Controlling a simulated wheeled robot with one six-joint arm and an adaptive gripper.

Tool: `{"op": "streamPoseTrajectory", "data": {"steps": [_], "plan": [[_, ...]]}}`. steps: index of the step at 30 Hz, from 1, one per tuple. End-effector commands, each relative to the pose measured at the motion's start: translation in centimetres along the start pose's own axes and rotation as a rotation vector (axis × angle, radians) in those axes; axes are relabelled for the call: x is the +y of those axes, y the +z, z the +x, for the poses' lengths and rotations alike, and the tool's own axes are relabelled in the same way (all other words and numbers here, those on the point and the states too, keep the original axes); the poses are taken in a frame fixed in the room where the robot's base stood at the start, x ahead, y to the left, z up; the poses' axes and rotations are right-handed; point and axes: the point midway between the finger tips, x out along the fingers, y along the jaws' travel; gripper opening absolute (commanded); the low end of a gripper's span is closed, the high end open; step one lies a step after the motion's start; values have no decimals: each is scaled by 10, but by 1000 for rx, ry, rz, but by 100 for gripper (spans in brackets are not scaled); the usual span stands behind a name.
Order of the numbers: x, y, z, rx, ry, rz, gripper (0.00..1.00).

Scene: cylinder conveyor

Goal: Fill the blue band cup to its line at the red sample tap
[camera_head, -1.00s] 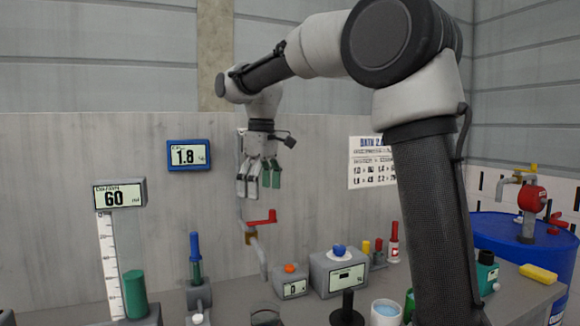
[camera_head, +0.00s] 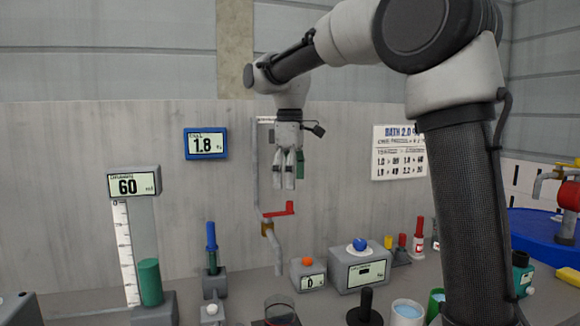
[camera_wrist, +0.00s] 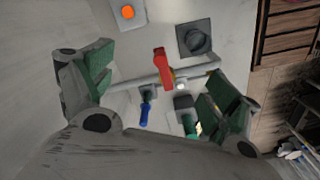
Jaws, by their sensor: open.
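The red sample tap is a red lever handle (camera_head: 280,210) on a grey pipe with a brass fitting, against the wall panel. In the wrist view the handle (camera_wrist: 162,66) shows between my fingers. My gripper (camera_head: 287,182) hangs fingers down just above the handle in the head view, open and empty, with green finger pads. A dark clear cup (camera_head: 281,308) is cut by the bottom edge, almost below the pipe outlet. A white-rimmed cup (camera_head: 407,313) with light blue contents stands at the lower right. I cannot make out a blue band on either cup.
A blue-topped grey box (camera_head: 361,272) and an orange-buttoned box (camera_head: 307,276) stand right of the pipe. A green cylinder (camera_head: 150,283) stands by a scale under a display reading 60 (camera_head: 133,184). A blue-topped tool (camera_head: 212,247) stands between. My arm covers part of the right side.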

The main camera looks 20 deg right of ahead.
Motion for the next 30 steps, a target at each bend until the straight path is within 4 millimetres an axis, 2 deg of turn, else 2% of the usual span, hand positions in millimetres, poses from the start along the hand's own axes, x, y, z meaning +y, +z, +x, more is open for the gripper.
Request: {"op": "streamPoseTrajectory", "data": {"steps": [6,12,18,27,28,30], "plan": [[0,0,30,-3,-2,0,89],[0,0,50,-1,-1,1,89],[0,0,60,0,0,1,89],[0,0,61,0,0,1,89],[0,0,61,0,0,1,87],[0,0,61,0,0,1,75]]}}
